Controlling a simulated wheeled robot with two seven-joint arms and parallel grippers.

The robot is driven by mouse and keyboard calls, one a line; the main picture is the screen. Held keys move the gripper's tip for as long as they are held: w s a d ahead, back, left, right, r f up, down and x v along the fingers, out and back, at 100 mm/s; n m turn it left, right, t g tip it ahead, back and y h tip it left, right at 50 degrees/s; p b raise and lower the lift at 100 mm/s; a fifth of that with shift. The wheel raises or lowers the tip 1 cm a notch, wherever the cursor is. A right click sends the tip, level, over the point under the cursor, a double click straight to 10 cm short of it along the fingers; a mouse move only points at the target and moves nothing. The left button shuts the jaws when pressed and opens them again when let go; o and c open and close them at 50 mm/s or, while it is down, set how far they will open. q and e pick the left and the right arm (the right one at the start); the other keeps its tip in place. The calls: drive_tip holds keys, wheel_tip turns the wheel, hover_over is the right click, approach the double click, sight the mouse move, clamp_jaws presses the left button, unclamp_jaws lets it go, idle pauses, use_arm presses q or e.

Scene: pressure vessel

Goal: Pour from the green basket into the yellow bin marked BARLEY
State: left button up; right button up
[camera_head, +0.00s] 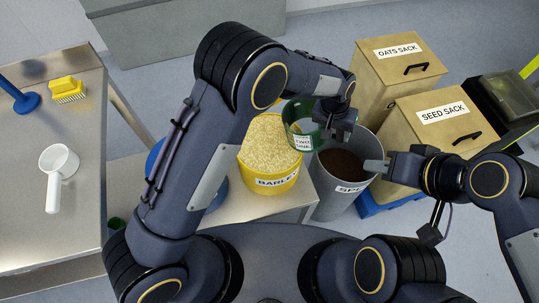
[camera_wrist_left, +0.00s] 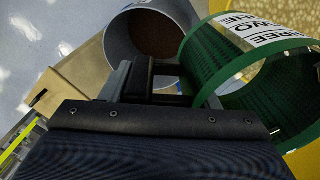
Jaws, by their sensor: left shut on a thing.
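The yellow bin marked BARLEY (camera_head: 272,182) stands on a low table, heaped with pale grain; its edge shows at the right of the left wrist view (camera_wrist_left: 305,160). The green basket (camera_head: 293,118), with a white label, is above and beside the bin's right rim. In the left wrist view the basket (camera_wrist_left: 210,75) looks tilted, and I see no contents in it, though part is hidden. My left gripper (camera_head: 338,128) is shut on the basket's right side. My right gripper (camera_head: 376,166) is over the right rim of a grey bin; its finger gap is unclear.
The grey bin (camera_head: 333,200), its label partly hidden, holds dark material right of the yellow bin. Boxes marked OATS SACK (camera_head: 380,75) and SEED SACK (camera_head: 425,140) stand behind right. A metal table (camera_head: 75,115) at left carries a white scoop (camera_head: 58,170) and yellow brush (camera_head: 67,89).

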use_arm(q)
drive_tip(key=shift+w+d+f+y, duration=0.15)
drive_tip(key=shift+d+f+y, duration=0.85)
drive_tip(key=shift+y, duration=0.2)
drive_tip(key=shift+a, duration=0.15)
drive_tip(key=shift+r, duration=0.2)
drive_tip(key=shift+r+p, duration=0.45)
drive_tip(key=shift+r, duration=0.9)
